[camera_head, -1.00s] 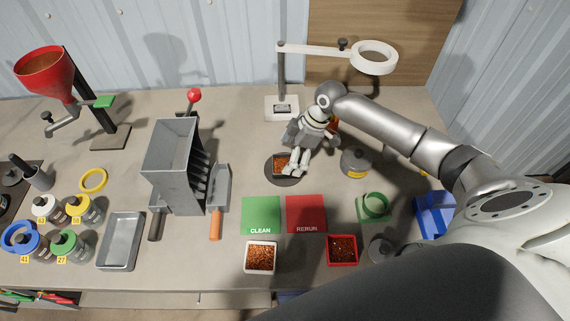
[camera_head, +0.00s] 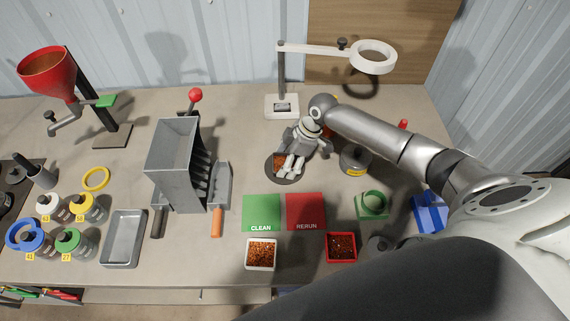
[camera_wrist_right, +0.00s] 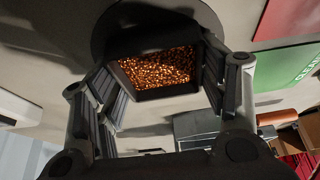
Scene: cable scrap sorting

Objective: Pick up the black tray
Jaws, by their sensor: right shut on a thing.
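The black tray (camera_head: 279,161) holds copper-coloured granules and is at the dark round disc (camera_head: 272,176) at the middle back of the bench. In the right wrist view, the tray (camera_wrist_right: 168,94) sits between the two fingers of my right gripper (camera_wrist_right: 158,76), which is shut on it. In the head view, my right gripper (camera_head: 290,170) points down at the tray and hides its right side. I cannot tell whether the tray is touching the disc. My left gripper is not in view.
Green CLEAN (camera_head: 261,212) and red RERUN (camera_head: 306,211) mats lie in front, with a white tray (camera_head: 261,268) and red tray (camera_head: 341,262) of granules nearer. A magnifier lamp (camera_head: 282,75) stands behind. A grey splitter box (camera_head: 175,150) and scoop (camera_head: 220,185) are left.

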